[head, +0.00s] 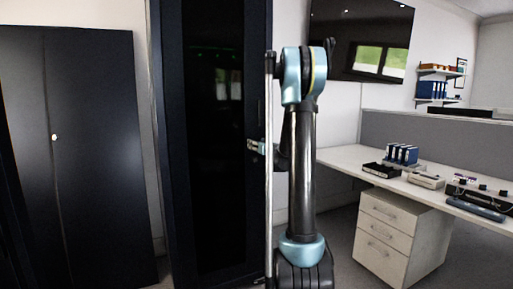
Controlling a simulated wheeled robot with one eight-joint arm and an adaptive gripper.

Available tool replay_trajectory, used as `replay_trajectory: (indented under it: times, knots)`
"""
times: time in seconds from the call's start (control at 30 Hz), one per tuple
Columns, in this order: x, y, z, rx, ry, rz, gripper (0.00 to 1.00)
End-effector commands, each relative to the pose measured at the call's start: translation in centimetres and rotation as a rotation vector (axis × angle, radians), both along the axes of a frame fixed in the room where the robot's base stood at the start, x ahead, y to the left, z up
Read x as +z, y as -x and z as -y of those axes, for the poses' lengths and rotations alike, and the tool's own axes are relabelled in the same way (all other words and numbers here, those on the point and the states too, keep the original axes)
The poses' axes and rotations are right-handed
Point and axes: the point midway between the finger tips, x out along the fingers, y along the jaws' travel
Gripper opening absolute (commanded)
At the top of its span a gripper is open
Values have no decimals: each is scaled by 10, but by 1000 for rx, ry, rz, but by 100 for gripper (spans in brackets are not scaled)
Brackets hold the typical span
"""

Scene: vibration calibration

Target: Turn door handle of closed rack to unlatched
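The closed rack (212,200) is a tall black cabinet with a dark glass door, left of my arm in the head view. Its door looks shut. A slim dark shape on the right door frame (258,108) may be the door handle, but it is too dark to be sure. A small grey-teal part (256,147) shows at that frame's right side, at mid height. I cannot tell whether it belongs to my gripper or to the handle. My upright arm hides what lies behind it, and my gripper's fingers cannot be made out.
A dark two-door cabinet (100,180) stands at the left. At the right, a white desk (345,158) holds blue binders (402,154) and small devices, with a drawer unit (400,232) below. A wall screen (360,40) hangs above. Some floor shows between rack and drawers.

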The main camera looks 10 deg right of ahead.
Motion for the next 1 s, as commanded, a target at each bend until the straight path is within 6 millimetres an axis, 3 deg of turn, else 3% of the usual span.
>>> replay_trajectory:
  times: [0.27,1.0]
  knots:
    - [0,-1,1,-1,-165,-53,33]
    - [0,-1,2,-5,-830,-268,33]
